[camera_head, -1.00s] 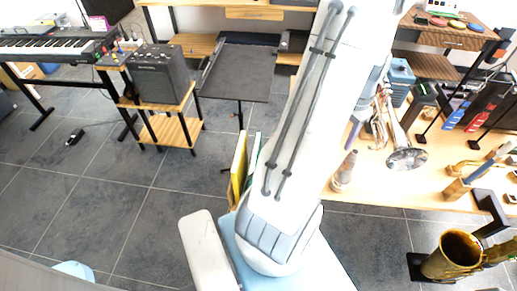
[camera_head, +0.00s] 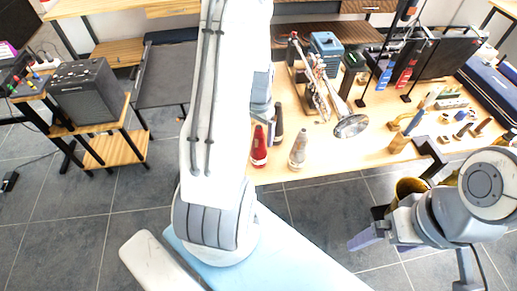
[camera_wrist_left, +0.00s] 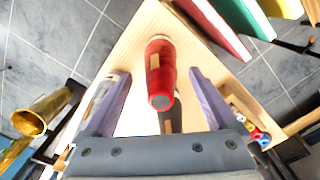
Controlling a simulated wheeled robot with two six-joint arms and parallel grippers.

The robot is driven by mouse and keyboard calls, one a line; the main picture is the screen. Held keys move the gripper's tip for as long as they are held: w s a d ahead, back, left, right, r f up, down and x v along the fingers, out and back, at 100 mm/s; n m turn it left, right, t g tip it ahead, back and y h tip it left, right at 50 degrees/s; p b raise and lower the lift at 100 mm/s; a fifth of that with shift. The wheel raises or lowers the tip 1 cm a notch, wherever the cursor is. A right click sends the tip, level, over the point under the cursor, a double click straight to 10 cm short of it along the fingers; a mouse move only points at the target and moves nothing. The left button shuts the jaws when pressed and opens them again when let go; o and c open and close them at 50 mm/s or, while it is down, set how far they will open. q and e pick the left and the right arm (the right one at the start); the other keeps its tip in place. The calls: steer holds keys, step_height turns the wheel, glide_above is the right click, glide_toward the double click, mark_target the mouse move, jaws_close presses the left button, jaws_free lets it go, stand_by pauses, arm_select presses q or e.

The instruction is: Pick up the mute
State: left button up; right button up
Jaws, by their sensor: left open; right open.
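Three cone-shaped mutes stand near the front edge of the wooden table (camera_head: 350,160). The red mute (camera_head: 259,147) is leftmost, a dark mute (camera_head: 278,122) is behind it, and a grey-brown mute (camera_head: 298,148) is to the right. In the left wrist view, the red mute (camera_wrist_left: 160,60) lies between the spread purple fingers of my left gripper (camera_wrist_left: 160,76), with a gap on both sides. The grey-brown mute (camera_wrist_left: 104,88) is partly behind the left finger; the dark mute (camera_wrist_left: 171,118) is partly hidden. My right gripper (camera_head: 368,240) is off the table's front, empty.
Wooden pieces and small items fill the table's right. A brass bell (camera_head: 410,186) stands by my right arm. An amplifier (camera_head: 88,92) is at left.

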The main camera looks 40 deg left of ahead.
arm_select(q)
steer(key=shift+f, duration=0.95)
jaws_close()
steer(key=shift+r, duration=0.15)
